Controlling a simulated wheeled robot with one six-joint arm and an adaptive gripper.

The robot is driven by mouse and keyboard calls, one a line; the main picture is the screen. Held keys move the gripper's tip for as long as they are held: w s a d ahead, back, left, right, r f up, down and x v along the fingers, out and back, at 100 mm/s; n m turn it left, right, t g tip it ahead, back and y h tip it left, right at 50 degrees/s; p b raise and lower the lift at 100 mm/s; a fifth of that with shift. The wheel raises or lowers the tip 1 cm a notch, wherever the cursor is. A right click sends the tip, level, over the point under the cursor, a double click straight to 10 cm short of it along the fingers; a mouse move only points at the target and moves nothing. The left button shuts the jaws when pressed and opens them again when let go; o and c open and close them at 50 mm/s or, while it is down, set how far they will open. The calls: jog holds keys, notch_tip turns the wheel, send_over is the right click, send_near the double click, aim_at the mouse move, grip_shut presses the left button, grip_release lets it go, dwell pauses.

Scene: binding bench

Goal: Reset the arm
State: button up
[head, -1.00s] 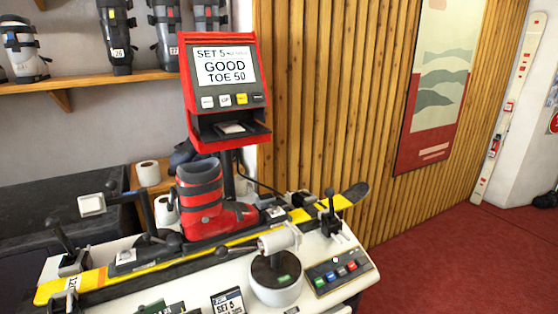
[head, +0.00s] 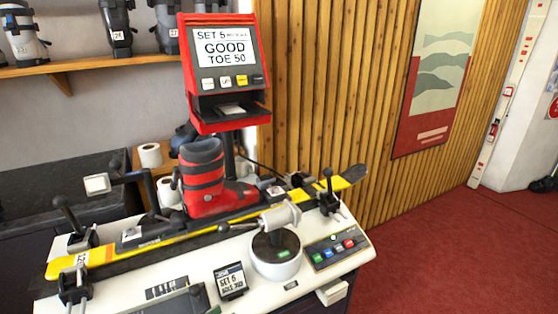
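The binding bench (head: 110,300) is white and carries a yellow ski (head: 110,256) clamped along it. A red and grey boot (head: 203,180) stands upright on the ski. Left of the boot, a black arm (head: 130,178) reaches left from a post and ends in a white pad (head: 97,183), raised above the ski. A red tester (head: 224,70) behind the boot has a screen reading "SET 5", "GOOD", "TOE 50". Which part the task calls the arm, I cannot tell for certain. My gripper is not in view.
A white cylinder (head: 278,218) sits on a round base (head: 276,262) at the bench front, beside a button panel (head: 332,249). A small card stand (head: 229,281) is to its left. Paper rolls (head: 150,155) are behind. Red floor (head: 430,250) at right is clear.

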jog(key=s+d+f+n+y, duration=0.3)
jog(key=d+f+n+y, duration=0.1)
jog(key=d+f, duration=1.15)
jog(key=s+d+f+n+g+y, duration=0.1)
jog(key=s+d+f+y, duration=0.1)
jog(key=s+d+f, duration=0.4)
jog(key=s+d+f+n+g+y, duration=0.1)
jog(key=s+d+f+n+y, duration=0.15)
jog(key=s+d, duration=0.4)
jog(key=s+d+r+m+t+y, duration=0.15)
jog(key=s+r, duration=0.25)
jog(key=s, duration=0.4)
jog(key=s+d+r+g+y, duration=0.1)
jog(key=s+r+y, duration=0.15)
jog(key=s, duration=0.65)
jog(key=s+d+r+m+t, duration=0.1)
jog(key=s+r, duration=0.4)
jog(key=r, duration=0.5)
jog(key=s+d+r+m+t+h, duration=0.1)
jog(key=s+r+t, duration=0.2)
jog(key=r, duration=0.8)
jog(key=shift+s+d+m, duration=0.4)
jog(key=shift+s, duration=0.65)
jog(key=shift+h, duration=0.25)
